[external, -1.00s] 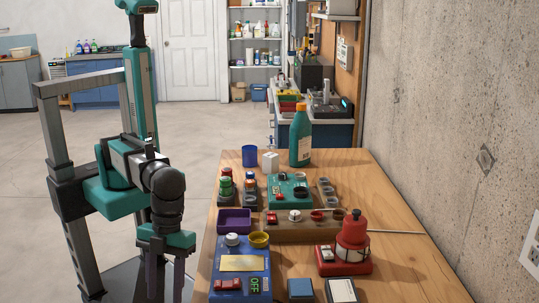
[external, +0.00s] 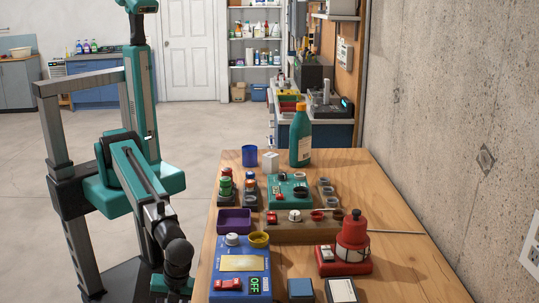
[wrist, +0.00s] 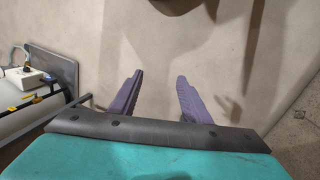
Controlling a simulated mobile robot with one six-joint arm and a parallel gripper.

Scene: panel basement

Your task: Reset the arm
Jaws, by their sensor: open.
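My arm (external: 150,200) stands at the left of the wooden table in the external view, bent down in front of its column. My gripper (wrist: 158,92) shows in the wrist view with its two purple fingers apart and nothing between them. In the external view the wrist hangs low beside the table's left edge. The fingertips are cut off there by the bottom of the picture.
The wooden table (external: 398,211) carries a blue panel (external: 240,266), a red device (external: 344,252), a teal panel (external: 291,192), a purple tray (external: 234,221) and a teal bottle (external: 300,137). A concrete wall (external: 450,110) bounds the right. Open floor lies left.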

